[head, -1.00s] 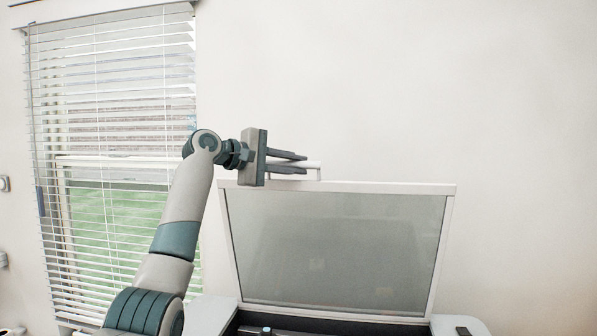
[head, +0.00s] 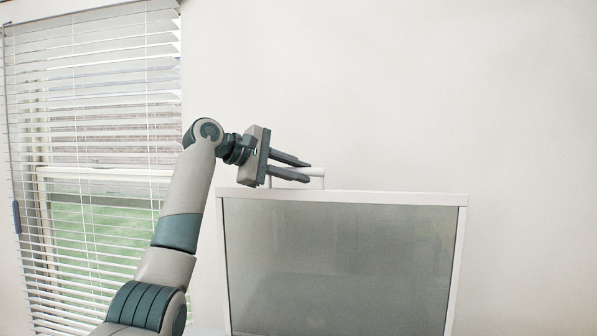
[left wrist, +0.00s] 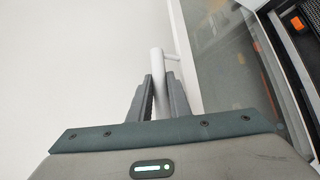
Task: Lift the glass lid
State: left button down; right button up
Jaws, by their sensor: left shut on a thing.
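The glass lid (head: 340,265) stands raised in the head view, a grey glass pane in a white frame. A white bar handle (head: 312,172) sits on its top edge, towards the left. My left gripper (head: 308,171) is shut on this handle, its two grey fingers on either side of the bar. In the left wrist view the white handle (left wrist: 157,65) runs between the fingers (left wrist: 160,85), and the glass lid (left wrist: 215,55) slants away at the right. My right gripper is in neither view.
A window with white blinds (head: 95,150) is at the left of the head view. A plain pale wall (head: 450,90) stands behind the lid. In the left wrist view, dark and orange parts (left wrist: 297,23) show at the upper right.

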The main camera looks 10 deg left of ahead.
pick_arm(q)
jog(key=shift+f, duration=0.2)
jog(key=c, duration=1.6)
grip_release()
jog(key=shift+c, duration=0.2)
jog(key=shift+a, duration=0.1)
jog(key=b+v, duration=0.7)
jog(key=v, duration=1)
jog(key=shift+r+b, duration=0.35)
jog(key=shift+b, duration=0.05)
jog(key=shift+s, duration=0.1)
